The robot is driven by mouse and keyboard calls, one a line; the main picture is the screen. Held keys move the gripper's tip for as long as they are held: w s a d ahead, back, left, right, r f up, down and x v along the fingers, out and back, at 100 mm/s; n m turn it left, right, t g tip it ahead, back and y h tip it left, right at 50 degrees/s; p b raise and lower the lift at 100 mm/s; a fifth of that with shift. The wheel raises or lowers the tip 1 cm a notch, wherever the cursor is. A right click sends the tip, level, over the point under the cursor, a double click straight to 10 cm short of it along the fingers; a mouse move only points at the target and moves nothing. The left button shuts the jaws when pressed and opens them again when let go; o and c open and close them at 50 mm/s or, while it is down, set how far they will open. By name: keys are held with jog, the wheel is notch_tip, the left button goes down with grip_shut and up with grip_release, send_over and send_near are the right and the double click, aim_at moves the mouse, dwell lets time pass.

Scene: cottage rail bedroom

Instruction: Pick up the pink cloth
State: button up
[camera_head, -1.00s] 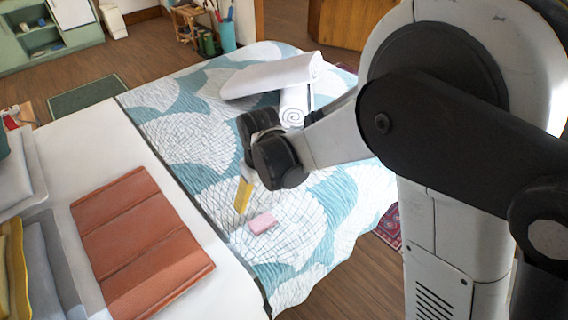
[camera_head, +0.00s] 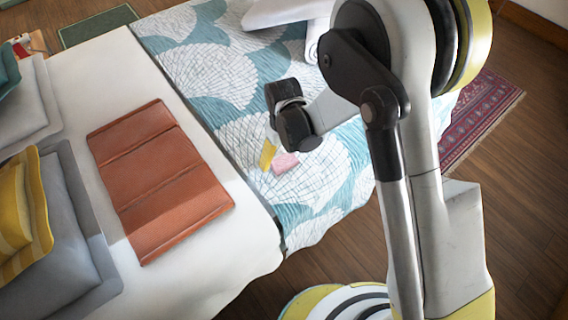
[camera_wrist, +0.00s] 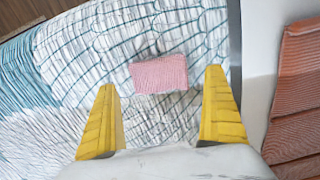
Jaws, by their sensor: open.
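The pink cloth (camera_head: 285,163) is a small folded rectangle lying on the patterned teal and white bed cover (camera_head: 230,75). In the wrist view the pink cloth (camera_wrist: 159,74) lies flat, ahead of and between the two yellow fingers. My gripper (camera_wrist: 163,100) is open and empty, with a wide gap between its fingers. In the head view my gripper (camera_head: 268,158) points down just left of the cloth, and one yellow finger shows. Whether the fingertips touch the cover cannot be told.
A folded rust-coloured blanket (camera_head: 160,180) lies on the white sheet left of the cloth. Grey and yellow pillows (camera_head: 25,205) are at the far left. A rolled white towel (camera_head: 312,45) lies farther back. The cover around the cloth is clear.

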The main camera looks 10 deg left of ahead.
notch_tip(320, 180, down, 3)
jog(key=shift+r+b, duration=0.15)
jog(key=shift+b, duration=0.2)
jog(key=shift+r, duration=0.1)
jog(key=c, duration=1.1)
notch_tip(320, 180, up, 5)
jog(key=p, duration=0.3)
jog(key=shift+f, duration=0.2)
jog(key=w+d+r+p, duration=0.3)
jog(key=d+r, duration=0.3)
jog(key=d, duration=0.5)
jog(key=shift+d+r+p, duration=0.2)
jog(key=shift+p, duration=0.35)
